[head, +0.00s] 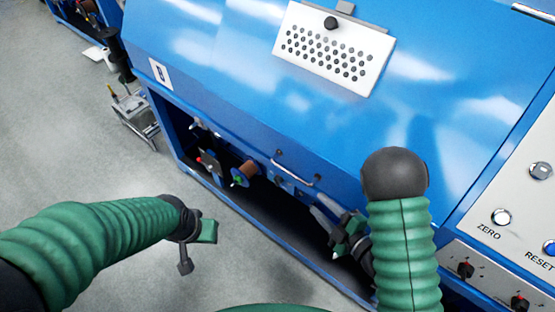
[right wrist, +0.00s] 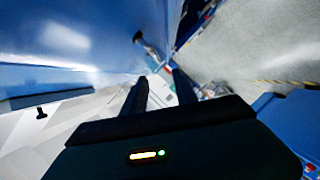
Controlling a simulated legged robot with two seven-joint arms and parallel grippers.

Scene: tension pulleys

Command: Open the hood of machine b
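The blue hood (head: 250,85) of the machine slopes across the head view and looks closed over its upper part. A small label (head: 160,73) is on its left end; I cannot read it clearly. A thin metal bar handle (head: 297,169) is at the hood's lower front edge. My right gripper (head: 325,214) is just below and right of the handle, apart from it. In the right wrist view its two dark fingers (right wrist: 160,82) are spread with nothing clearly between them. My left gripper (head: 196,243) hangs over the floor, left of the machine; its finger gap is unclear.
A perforated white plate (head: 333,50) with a black knob is on the hood. A control panel (head: 510,205) with buttons stands at right. Below the hood is an open bay with a brown spool (head: 246,171). A small cart (head: 135,115) stands at left. The grey floor (head: 90,160) is clear.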

